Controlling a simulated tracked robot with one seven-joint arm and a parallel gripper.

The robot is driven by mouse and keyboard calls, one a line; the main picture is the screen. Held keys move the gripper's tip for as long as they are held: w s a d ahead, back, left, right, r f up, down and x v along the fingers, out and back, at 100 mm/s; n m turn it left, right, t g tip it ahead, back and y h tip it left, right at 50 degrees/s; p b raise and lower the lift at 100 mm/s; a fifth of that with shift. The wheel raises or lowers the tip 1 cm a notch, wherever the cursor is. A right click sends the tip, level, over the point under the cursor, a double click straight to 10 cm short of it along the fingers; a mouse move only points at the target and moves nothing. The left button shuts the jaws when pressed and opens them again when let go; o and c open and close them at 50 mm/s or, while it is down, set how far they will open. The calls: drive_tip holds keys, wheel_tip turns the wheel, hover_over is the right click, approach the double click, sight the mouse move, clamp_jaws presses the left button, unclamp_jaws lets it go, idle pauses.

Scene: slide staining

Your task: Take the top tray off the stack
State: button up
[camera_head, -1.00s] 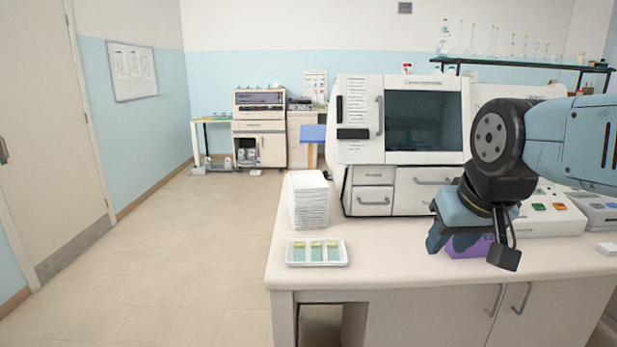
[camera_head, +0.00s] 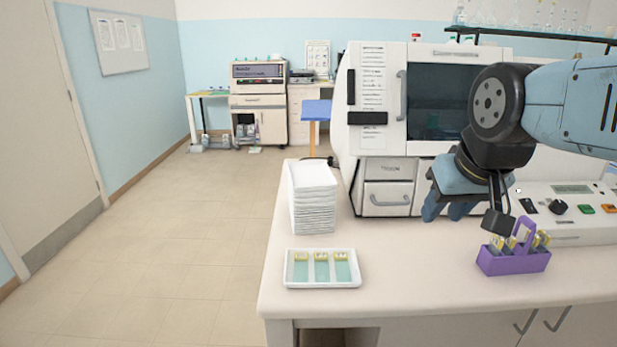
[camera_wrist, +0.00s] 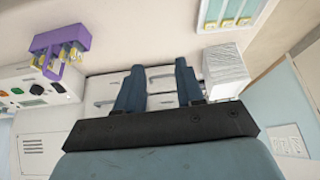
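A stack of white trays (camera_head: 313,198) stands on the left part of the counter in the head view, its top tray (camera_head: 312,175) empty. The stack also shows in the wrist view (camera_wrist: 226,72), to the right of the fingers. My gripper (camera_head: 447,212) is above the counter, to the right of the stack and apart from it, in front of the white machine. In the wrist view my gripper (camera_wrist: 157,82) has its two fingers apart with nothing between them.
A white tray with several slides (camera_head: 322,284) lies at the counter's front left. A purple slide rack (camera_head: 514,262) stands to the right. A large white machine (camera_head: 385,140) is behind the stack. The counter (camera_head: 410,265) is clear in the middle.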

drive_tip(key=w+a+r+m+g, duration=0.1)
drive_tip(key=w+a+r+m, duration=0.25)
drive_tip(key=w, duration=0.25)
drive_tip(key=w+a+r+m+g, duration=0.1)
drive_tip(key=w+a+r+m, duration=0.15)
drive_tip(key=w+m, duration=0.3)
drive_tip(key=m+g, duration=0.1)
drive_tip(key=m, duration=0.7)
hover_over(317, 181)
drive_tip(key=s, duration=0.5)
drive_tip(key=s+x, duration=0.2)
drive_tip(key=x, duration=0.6)
drive_tip(key=shift+s+a+x, duration=0.1)
drive_tip(key=shift+s+x, duration=0.1)
drive_tip(key=shift+x, duration=0.7)
drive_tip(key=shift+s+a+x, duration=0.1)
drive_tip(key=shift+s+x, duration=0.1)
drive_tip(key=shift+x, duration=0.7)
drive_tip(key=shift+s+x, duration=0.2)
drive_tip(key=shift+x, duration=0.75)
drive_tip(key=shift+f, duration=0.1)
drive_tip(key=shift+g, duration=0.3)
clamp_jaws()
